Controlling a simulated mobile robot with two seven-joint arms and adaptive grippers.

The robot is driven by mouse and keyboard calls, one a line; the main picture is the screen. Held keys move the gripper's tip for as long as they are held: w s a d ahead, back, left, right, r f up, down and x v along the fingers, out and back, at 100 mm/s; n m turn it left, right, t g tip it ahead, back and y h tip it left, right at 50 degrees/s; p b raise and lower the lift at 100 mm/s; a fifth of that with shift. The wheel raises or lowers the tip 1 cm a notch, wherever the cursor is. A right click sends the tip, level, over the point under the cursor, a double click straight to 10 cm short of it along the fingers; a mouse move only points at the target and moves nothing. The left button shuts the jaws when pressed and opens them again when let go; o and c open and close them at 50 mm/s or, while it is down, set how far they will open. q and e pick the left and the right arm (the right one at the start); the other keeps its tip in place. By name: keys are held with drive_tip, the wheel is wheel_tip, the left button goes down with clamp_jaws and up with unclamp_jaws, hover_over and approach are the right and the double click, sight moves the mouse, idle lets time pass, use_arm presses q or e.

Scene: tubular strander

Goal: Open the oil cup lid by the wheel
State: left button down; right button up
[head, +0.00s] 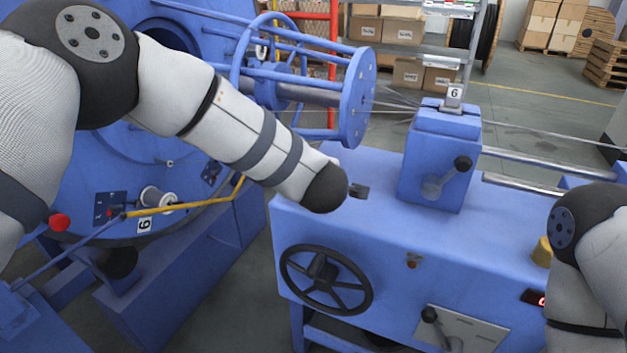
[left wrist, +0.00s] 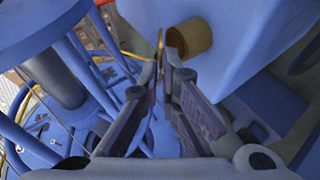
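In the left wrist view the brass oil cup (left wrist: 192,38) stands out from a blue machine face, its darker open-looking end towards my fingers. The thin brass lid (left wrist: 160,42) shows edge-on, a little apart from the cup. My left gripper (left wrist: 163,62) has its two dark fingers close together, with the lid at their tips, seemingly held between them. The black handwheel (head: 326,280) is on the machine's front. My right gripper is outside the view.
A blue block with a black-knobbed lever (head: 445,178) stands on the machine top. A second brass piece (head: 542,252) is beside my right arm. The blue flyer disc (head: 358,95) and wires lie behind. The machine top is clear between block and handwheel.

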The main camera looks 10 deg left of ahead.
use_arm(q)
drive_tip(key=shift+r, duration=0.1)
idle(0.4)
drive_tip(key=c, duration=1.8)
unclamp_jaws()
drive_tip(key=v, duration=1.2)
